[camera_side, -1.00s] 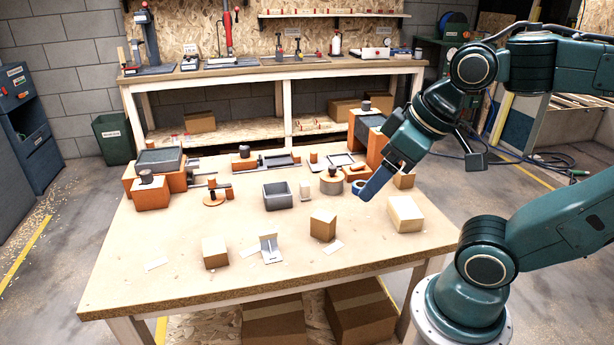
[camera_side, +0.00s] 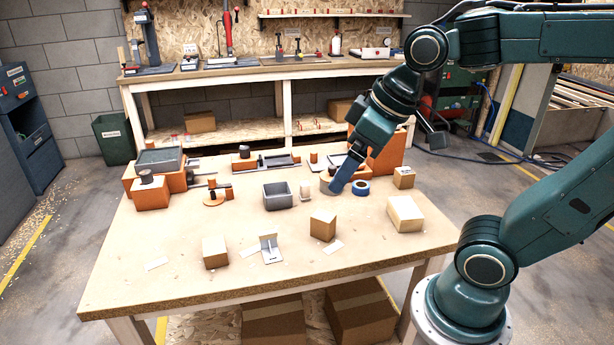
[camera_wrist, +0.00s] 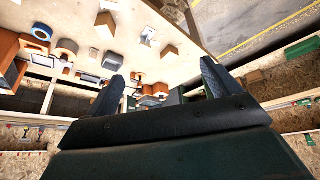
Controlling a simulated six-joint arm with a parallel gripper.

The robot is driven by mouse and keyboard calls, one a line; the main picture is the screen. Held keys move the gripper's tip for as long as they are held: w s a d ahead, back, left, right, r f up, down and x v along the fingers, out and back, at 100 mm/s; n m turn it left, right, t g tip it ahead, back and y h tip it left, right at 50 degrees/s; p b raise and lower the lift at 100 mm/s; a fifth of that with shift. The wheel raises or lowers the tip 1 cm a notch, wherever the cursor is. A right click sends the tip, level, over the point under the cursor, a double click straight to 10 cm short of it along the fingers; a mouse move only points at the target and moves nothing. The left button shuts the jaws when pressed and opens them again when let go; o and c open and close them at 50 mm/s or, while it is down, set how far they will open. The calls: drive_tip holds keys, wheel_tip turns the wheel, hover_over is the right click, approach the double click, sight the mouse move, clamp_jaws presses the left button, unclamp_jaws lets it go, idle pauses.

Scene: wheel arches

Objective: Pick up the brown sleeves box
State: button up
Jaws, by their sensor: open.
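Several plain brown boxes stand on the table, and I cannot read which one is the sleeves box. One brown box (camera_side: 215,252) is at the front left, one (camera_side: 323,226) at the front middle, a larger pale one (camera_side: 405,213) at the right, and a small one (camera_side: 404,177) behind it. The front-left box (camera_wrist: 168,53) and the middle box (camera_wrist: 106,25) also show in the wrist view. My gripper (camera_side: 335,190) is open and empty, at the back right of the table beside the blue tape roll, away from the front boxes. Its spread fingers (camera_wrist: 162,69) show in the wrist view.
The blue tape roll (camera_side: 361,187), a grey bin (camera_side: 277,196), a white cylinder (camera_side: 305,191) and a metal angle bracket (camera_side: 270,248) stand on the wooden table (camera_side: 180,290). Orange blocks and fixtures line its back. The front edge is mostly clear.

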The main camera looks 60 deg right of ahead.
drive_tip(key=w+f+n, duration=0.1)
drive_tip(key=w+n, duration=0.2)
drive_tip(key=w, duration=0.6)
drive_tip(key=n+g+y, duration=0.2)
drive_tip(key=n+y, duration=0.1)
drive_tip(key=n, duration=0.2)
hover_over(213, 245)
drive_tip(key=s+d, duration=0.3)
drive_tip(key=d, duration=0.1)
wheel_tip(213, 245, down, 18)
drive_tip(key=shift+x, duration=4)
drive_tip(key=shift+s+f, duration=0.15)
drive_tip(key=shift+s, duration=0.05)
drive_tip(key=shift+x, duration=2.55)
drive_tip(key=shift+s+a, duration=0.15)
drive_tip(key=shift+s, duration=0.05)
drive_tip(key=c, duration=1.1)
